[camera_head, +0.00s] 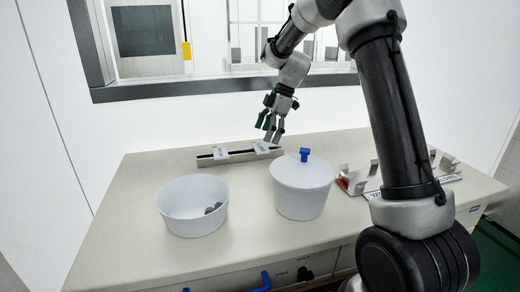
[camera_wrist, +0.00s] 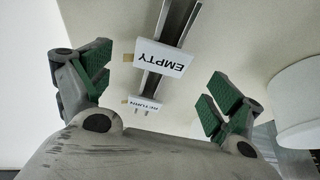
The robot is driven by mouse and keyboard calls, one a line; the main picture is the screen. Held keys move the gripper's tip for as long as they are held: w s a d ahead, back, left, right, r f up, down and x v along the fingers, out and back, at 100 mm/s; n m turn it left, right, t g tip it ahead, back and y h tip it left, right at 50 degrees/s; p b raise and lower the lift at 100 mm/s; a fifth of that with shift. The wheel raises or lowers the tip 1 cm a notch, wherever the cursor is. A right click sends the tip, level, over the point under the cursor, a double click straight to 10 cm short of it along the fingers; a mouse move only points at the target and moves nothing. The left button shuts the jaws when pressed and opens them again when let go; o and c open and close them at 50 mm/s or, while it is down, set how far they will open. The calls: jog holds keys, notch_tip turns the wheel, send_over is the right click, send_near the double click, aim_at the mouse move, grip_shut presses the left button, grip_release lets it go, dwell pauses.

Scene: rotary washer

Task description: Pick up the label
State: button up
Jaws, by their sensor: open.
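A white label reading EMPTY (camera_wrist: 163,57) sits across a narrow metal rail (camera_wrist: 178,20) in the wrist view. A second, smaller-looking white label (camera_wrist: 147,104) with small print is on the same rail, nearer my gripper's palm. In the head view the rail (camera_head: 238,156) lies near the back of the counter, with one label (camera_head: 220,153) at its left and another (camera_head: 261,147) at its right. My gripper (camera_head: 272,132) is open and empty above the rail's right end. In the wrist view its green-padded fingers (camera_wrist: 158,85) stand either side of the labels, apart from them.
A white lidded pot (camera_head: 302,190) with a blue knob stands in front of the rail. An open white tub (camera_head: 192,212) with dark round pieces is left of it. A metal holder (camera_head: 358,179) is at right, partly behind my arm. The counter's left side (camera_head: 120,220) is clear.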

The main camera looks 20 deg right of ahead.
aim_at(260, 147)
jog(key=x, duration=0.3)
jog(key=shift+s+a+f, duration=0.1)
jog(key=shift+f, duration=0.1)
jog(key=shift+c, duration=0.4)
jog(key=c, duration=0.7)
